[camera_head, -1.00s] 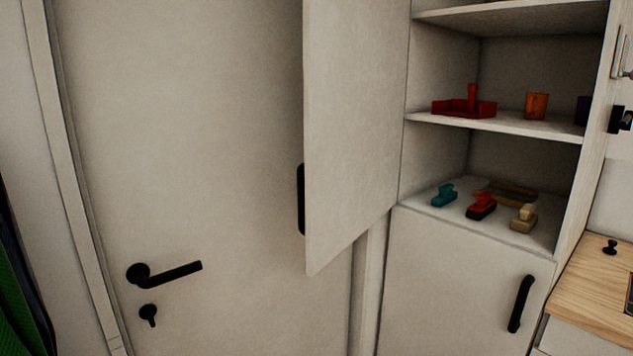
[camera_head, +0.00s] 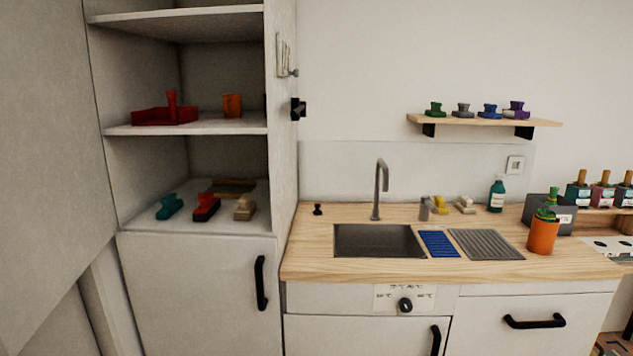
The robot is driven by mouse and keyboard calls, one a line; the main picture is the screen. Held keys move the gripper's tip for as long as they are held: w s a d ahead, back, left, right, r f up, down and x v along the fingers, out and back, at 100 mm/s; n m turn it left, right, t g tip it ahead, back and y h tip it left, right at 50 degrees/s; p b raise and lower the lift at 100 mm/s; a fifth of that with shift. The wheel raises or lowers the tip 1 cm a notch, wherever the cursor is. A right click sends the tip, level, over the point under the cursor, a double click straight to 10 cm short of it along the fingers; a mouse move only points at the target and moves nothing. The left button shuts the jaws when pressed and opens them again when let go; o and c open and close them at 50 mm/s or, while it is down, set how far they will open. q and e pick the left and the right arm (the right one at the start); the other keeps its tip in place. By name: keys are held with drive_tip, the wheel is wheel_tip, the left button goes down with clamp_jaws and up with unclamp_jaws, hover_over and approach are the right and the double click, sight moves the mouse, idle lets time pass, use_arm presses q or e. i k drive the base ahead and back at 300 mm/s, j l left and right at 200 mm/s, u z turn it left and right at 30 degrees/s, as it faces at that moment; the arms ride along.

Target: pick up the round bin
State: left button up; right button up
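I cannot pick out a round bin for certain in the head view. An orange round container (camera_head: 543,236) with green things in its top stands on the right part of the wooden counter; it looks like a pot or holder. Neither of my grippers shows in this view.
An open cabinet (camera_head: 190,131) at left holds small red, teal, orange and tan items. Its open door (camera_head: 50,140) fills the left edge. A counter (camera_head: 305,255) with a sink (camera_head: 378,241) runs right, below a small shelf (camera_head: 485,121). Little floor shows.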

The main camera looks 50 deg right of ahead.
sight(542, 235)
drive_tip(key=z, duration=2.95)
drive_tip(key=i+l+u, duration=0.1)
drive_tip(key=i+u, duration=0.2)
drive_tip(key=i, duration=0.4)
